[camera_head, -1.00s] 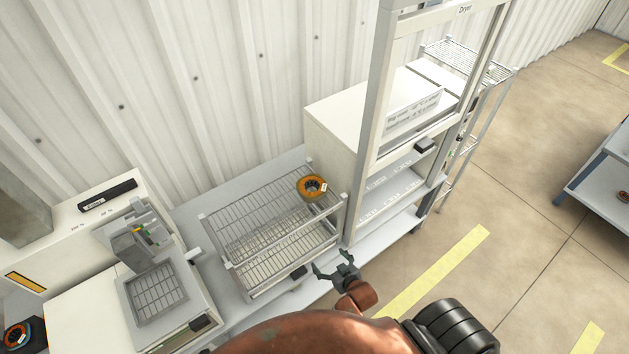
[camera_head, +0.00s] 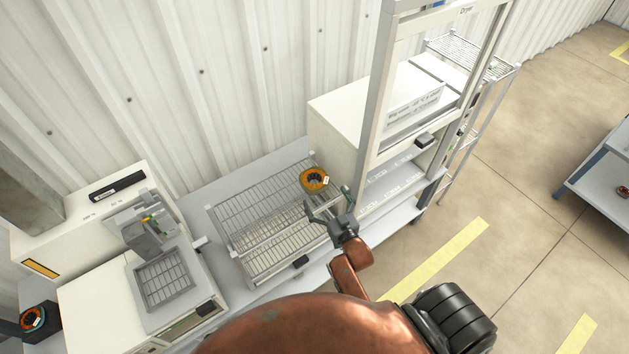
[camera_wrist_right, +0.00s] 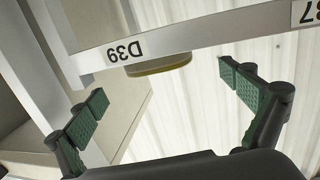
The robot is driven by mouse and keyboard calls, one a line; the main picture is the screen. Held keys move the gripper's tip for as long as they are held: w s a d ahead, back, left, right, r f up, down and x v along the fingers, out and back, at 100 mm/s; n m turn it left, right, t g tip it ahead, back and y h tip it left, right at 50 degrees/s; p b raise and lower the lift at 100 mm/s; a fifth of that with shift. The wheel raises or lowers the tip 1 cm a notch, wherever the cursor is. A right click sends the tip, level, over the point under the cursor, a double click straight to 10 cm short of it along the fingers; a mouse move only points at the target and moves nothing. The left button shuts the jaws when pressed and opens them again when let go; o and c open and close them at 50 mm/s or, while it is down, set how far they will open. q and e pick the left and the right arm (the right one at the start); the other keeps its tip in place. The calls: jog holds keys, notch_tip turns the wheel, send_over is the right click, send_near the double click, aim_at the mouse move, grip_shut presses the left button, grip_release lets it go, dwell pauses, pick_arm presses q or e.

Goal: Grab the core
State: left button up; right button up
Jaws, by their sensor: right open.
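The core (camera_head: 314,179), an orange-yellow ring with a dark centre and a small white tag, sits at the right back corner of the wire rack (camera_head: 240,203). In the right wrist view, part of the core (camera_wrist_right: 160,66) shows behind a white bar labelled D39, between and beyond the fingers. My right gripper (camera_head: 328,200) is open and empty, in front of the core and apart from it. Its green-padded fingers (camera_wrist_right: 168,100) are spread wide in the right wrist view. My left gripper is not in view.
The tall white dryer frame (camera_head: 370,110) stands just right of the rack. A machine with a grid tray (camera_head: 163,281) is at the left. Another orange ring (camera_head: 33,318) sits at the far left edge. A shelf (camera_head: 600,165) stands at the right.

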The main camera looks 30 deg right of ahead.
aim_at(312, 174)
jog(key=w, duration=0.6)
jog(key=w+d, duration=0.1)
jog(key=w, duration=0.2)
jog(key=shift+d+f, duration=0.1)
jog(key=shift+f, duration=0.15)
jog(key=c, duration=2.1)
jog(key=shift+r, duration=0.2)
jog(key=shift+c, duration=0.2)
